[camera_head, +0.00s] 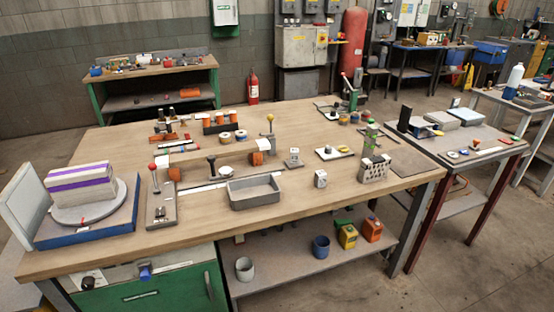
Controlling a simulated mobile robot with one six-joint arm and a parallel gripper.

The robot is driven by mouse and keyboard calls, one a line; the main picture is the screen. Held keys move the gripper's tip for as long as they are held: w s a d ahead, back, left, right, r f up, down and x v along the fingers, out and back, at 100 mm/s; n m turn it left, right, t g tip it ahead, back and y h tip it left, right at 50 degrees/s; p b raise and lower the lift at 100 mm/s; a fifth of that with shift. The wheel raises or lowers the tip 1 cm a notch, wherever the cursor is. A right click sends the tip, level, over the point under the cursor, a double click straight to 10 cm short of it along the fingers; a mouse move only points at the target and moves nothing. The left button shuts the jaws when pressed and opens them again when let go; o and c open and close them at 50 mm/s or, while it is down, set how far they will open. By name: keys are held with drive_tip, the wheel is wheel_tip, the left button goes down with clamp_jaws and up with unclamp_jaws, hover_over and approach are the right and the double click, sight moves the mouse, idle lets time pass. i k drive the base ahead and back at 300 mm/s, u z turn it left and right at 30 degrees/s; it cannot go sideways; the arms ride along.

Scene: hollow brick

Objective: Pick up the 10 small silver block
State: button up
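A small silver-grey block (320,179) with a dark mark on its face stands upright near the front of the wooden workbench (300,222). It is right of a grey open tray (254,193) and left of a grey block with holes (374,170). Another small grey piece (293,158) stands behind and left of it. The markings are too small to read, so I cannot tell which piece bears a 10. My gripper is not in view.
A blue-based turntable (85,232) with stacked blocks stands at the left. A lever tool (160,205) stands left of the tray. Spools and small tools fill the back of the bench. Bare wood lies along the front edge. A side table (460,145) stands at the right.

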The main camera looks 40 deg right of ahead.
sight(294, 152)
drive_tip(key=u, duration=4.95)
drive_tip(key=i, duration=0.1)
drive_tip(key=z, duration=3.6)
drive_tip(key=k, duration=0.95)
drive_tip(key=z, duration=0.6)
drive_tip(key=i, duration=0.55)
drive_tip(key=u, duration=0.15)
